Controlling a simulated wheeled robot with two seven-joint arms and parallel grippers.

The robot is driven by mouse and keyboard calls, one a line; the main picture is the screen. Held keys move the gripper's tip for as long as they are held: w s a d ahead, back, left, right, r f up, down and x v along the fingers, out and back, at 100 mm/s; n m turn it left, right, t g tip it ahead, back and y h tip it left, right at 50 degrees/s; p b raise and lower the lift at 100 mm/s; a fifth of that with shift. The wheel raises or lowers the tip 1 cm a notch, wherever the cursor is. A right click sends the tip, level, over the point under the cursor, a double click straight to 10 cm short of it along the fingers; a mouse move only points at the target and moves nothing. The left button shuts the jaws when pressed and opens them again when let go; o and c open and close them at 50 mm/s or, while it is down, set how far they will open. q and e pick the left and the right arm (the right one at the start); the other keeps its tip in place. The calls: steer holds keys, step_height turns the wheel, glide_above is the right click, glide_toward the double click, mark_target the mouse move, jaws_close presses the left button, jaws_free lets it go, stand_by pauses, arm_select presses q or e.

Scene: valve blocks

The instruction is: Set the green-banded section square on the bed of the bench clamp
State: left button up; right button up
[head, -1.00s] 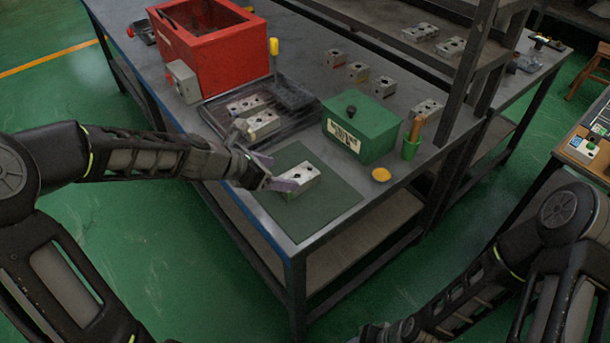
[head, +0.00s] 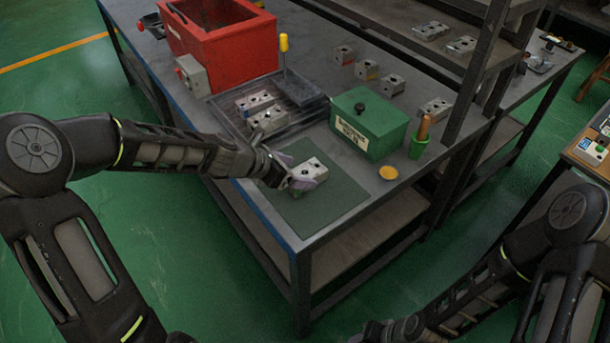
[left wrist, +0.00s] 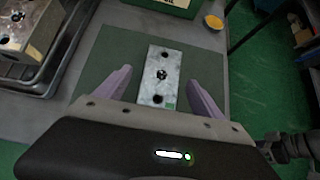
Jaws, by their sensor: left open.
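The section, a pale grey block with dark holes (head: 311,170), lies flat on the dark green mat (head: 330,203). In the left wrist view the block (left wrist: 160,62) has a small green patch near its near right corner. My left gripper (head: 290,176) is open at the block's near left end. In the left wrist view its pale purple fingers (left wrist: 160,76) stand on either side of the block's near part, with gaps on both sides. My right gripper is out of view.
A dark tray (head: 232,128) holds two more blocks left of the mat. A green box (head: 372,128), a green cup (head: 418,148) and a yellow dish (head: 388,173) stand to the right. A red bin (head: 220,50) and several blocks are farther back. The mat's front is clear.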

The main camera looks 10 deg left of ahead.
mark_target(304, 172)
arm_select(q)
steer(key=x, duration=0.3)
steer(key=shift+w+d+f, duration=0.15)
steer(key=shift+w+d, duration=0.05)
steer(key=shift+d, duration=0.05)
stand_by(0.4)
jaws_close()
stand_by(0.6)
